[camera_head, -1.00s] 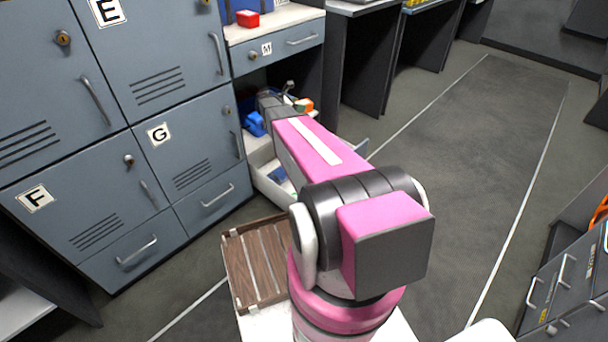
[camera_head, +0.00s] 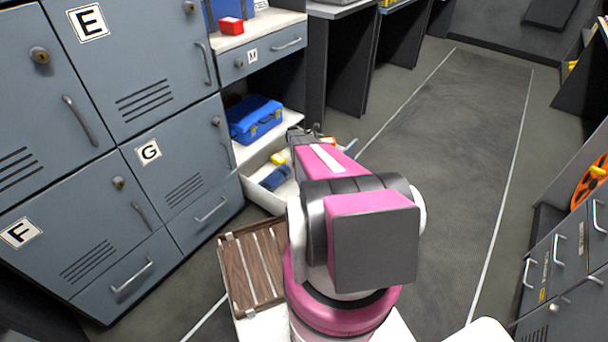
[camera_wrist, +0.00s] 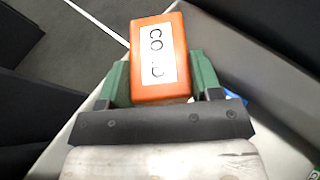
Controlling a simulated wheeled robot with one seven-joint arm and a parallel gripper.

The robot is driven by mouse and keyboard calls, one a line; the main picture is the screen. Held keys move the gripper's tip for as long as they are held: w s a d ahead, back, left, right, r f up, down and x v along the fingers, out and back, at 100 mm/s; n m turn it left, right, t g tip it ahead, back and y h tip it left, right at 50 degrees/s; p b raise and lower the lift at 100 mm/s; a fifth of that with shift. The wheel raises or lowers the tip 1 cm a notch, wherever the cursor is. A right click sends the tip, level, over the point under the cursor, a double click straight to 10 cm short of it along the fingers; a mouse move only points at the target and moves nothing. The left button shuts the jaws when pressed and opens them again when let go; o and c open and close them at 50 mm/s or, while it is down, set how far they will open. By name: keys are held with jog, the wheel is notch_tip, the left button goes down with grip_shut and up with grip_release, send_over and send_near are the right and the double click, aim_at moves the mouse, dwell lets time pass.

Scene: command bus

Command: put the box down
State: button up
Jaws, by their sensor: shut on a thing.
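An orange box (camera_wrist: 159,88) with a white label reading "CO.D" shows in the wrist view. My gripper (camera_wrist: 160,85) is shut on it, with a green finger on each side. In the head view my pink arm hides most of the gripper and the box, and only a small bit of the hand end shows near the open drawer beside the lockers. I cannot tell from the wrist view whether the box touches anything beneath it.
A blue case (camera_head: 254,120) sits on the shelf below drawer M. An open white drawer (camera_head: 262,195) holds a dark blue thing and a yellow thing. A slatted wooden tray (camera_head: 250,272) is close to my base.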

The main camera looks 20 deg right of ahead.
notch_tip(320, 180, down, 17)
jog(key=shift+r, duration=0.1)
dwell(0.4)
jog(key=shift+f, duration=0.2)
jog(key=o, duration=1)
jog(key=shift+r, duration=0.1)
